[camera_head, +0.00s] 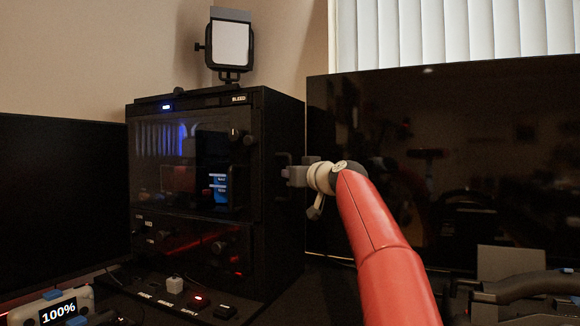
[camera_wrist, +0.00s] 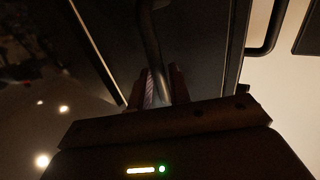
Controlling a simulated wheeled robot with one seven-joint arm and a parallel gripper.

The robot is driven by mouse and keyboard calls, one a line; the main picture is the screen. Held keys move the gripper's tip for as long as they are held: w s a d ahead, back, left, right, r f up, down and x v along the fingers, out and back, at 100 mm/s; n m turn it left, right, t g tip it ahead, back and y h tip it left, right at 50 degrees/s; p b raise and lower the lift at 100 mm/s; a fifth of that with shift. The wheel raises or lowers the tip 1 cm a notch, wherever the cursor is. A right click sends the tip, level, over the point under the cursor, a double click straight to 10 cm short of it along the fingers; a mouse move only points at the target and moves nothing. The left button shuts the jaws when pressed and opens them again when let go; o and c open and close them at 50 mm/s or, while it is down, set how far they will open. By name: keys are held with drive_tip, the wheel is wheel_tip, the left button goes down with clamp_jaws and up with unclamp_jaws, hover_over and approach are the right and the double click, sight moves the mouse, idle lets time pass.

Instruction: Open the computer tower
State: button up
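The black computer tower (camera_head: 281,235) stands left of centre in the head view, with a dark glossy front panel (camera_head: 165,165). A dark bar handle (camera_head: 283,160) projects from its right side. My gripper (camera_head: 288,176) is at that handle, at the end of my red arm. In the wrist view the handle's bar (camera_wrist: 149,35) runs down between the two fingertips of my gripper (camera_wrist: 163,86), which sit close on both sides of it. The gripper looks shut on the bar; the dark picture hides the exact contact. The front panel looks closed.
A large dark screen (camera_head: 460,130) stands close at the right, behind my arm. Another dark screen (camera_head: 55,200) is at the left. A small light panel (camera_head: 231,45) stands on top of the tower. Small controls (camera_head: 175,285) lie in front of it. Another handle (camera_wrist: 269,35) shows in the wrist view.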

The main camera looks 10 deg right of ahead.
drive_tip(key=shift+p+x, duration=0.3)
drive_tip(key=shift+x, duration=0.7)
drive_tip(key=shift+c, duration=0.5)
clamp_jaws()
